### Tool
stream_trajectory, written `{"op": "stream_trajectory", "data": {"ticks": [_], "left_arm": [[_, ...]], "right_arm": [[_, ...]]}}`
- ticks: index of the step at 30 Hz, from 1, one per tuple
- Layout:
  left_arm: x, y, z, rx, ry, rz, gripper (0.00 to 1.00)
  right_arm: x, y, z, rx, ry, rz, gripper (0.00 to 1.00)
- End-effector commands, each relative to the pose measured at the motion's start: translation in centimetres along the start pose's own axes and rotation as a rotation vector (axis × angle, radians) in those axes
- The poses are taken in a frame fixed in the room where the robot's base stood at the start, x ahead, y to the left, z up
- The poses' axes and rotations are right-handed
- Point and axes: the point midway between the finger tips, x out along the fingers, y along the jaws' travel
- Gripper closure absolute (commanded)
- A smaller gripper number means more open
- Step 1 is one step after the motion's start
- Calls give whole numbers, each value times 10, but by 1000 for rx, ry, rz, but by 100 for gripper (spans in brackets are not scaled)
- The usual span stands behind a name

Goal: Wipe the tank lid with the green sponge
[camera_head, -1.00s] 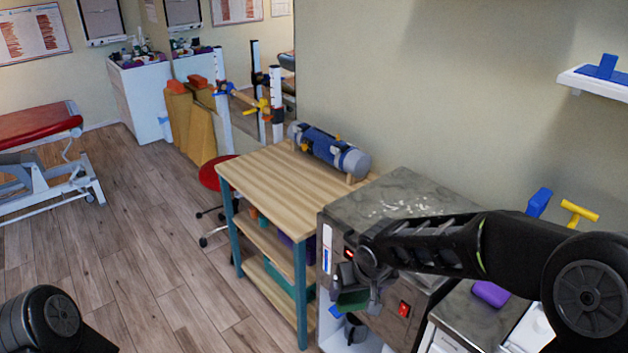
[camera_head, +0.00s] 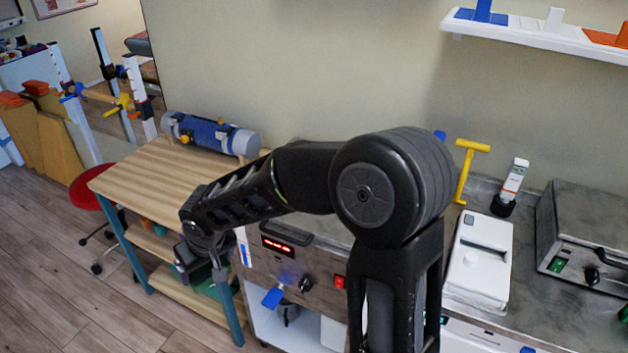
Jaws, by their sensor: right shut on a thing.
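The tank is a metal box with a brown-grey front (camera_head: 318,272), a red lit display and a red switch. Its grey lid (camera_head: 318,228) is mostly hidden behind my right arm. My right gripper (camera_head: 203,272) points down, left of the tank's front and in front of the wooden table, apart from the lid. It is shut on the green sponge, which showed below its jaws earlier; now I cannot tell the sponge from the green thing behind on the lower shelf. My left gripper is not in view.
The wooden table (camera_head: 130,178) carries a blue-grey roll (camera_head: 212,134). On the right counter stand a yellow T-handle (camera_head: 463,172), a white box (camera_head: 480,262), an upright white-and-red device (camera_head: 513,182) and a metal appliance (camera_head: 588,225). A wall shelf (camera_head: 540,38) hangs above.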

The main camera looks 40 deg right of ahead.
Motion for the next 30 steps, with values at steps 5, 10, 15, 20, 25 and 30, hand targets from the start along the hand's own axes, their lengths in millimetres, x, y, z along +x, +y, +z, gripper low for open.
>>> {"op": "stream_trajectory", "data": {"ticks": [5,10,15,20,25,30], "left_arm": [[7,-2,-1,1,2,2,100],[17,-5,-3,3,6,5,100],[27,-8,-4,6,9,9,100],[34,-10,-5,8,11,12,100],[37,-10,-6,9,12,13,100],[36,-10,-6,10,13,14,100]], "right_arm": [[4,43,-17,105,1,45,59],[4,123,-38,290,0,123,59],[-8,219,-45,504,-1,211,59],[-24,291,-38,663,-1,275,59],[-37,328,-31,747,0,308,59],[-40,334,-30,762,-1,314,59]]}}
